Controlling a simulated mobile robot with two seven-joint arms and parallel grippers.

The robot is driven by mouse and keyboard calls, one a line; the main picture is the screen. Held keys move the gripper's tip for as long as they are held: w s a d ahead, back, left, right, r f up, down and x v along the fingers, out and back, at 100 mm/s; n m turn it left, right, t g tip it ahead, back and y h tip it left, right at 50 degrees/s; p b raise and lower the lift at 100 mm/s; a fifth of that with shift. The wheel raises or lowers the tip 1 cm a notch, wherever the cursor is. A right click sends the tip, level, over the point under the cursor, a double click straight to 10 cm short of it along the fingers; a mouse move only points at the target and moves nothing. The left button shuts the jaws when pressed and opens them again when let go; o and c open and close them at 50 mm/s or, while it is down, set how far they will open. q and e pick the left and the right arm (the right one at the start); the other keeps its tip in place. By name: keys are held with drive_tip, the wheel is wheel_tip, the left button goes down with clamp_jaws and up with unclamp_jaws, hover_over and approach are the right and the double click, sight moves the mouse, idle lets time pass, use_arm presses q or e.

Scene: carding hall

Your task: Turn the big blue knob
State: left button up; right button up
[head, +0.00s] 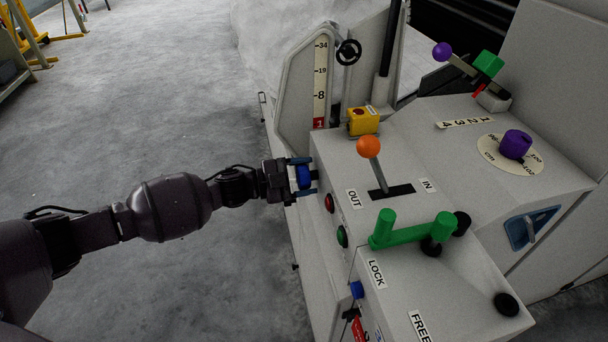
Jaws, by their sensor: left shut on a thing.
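The big blue knob (304,177) sits on the left side face of the machine's control box, near its upper far corner. My left gripper (302,178) comes in from the left and is shut on the knob, with one finger on its upper side and one on its lower side. The fingers partly hide the knob, and its pointer or marking cannot be made out. My right gripper is not in view.
Red (329,203) and green (342,236) buttons sit just below the knob. An orange-topped lever (368,147), a green crank handle (411,232) and a yellow box (363,121) stand on top. A smaller blue knob (357,289) is lower down.

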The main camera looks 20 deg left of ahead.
use_arm(q)
drive_tip(key=shift+m, duration=0.8)
drive_tip(key=o, duration=0.9)
drive_tip(key=shift+s, duration=0.1)
drive_tip(key=p+v, duration=0.1)
drive_tip(key=v, duration=0.9)
drive_tip(key=shift+s+a, duration=0.25)
drive_tip(key=shift+a, duration=0.05)
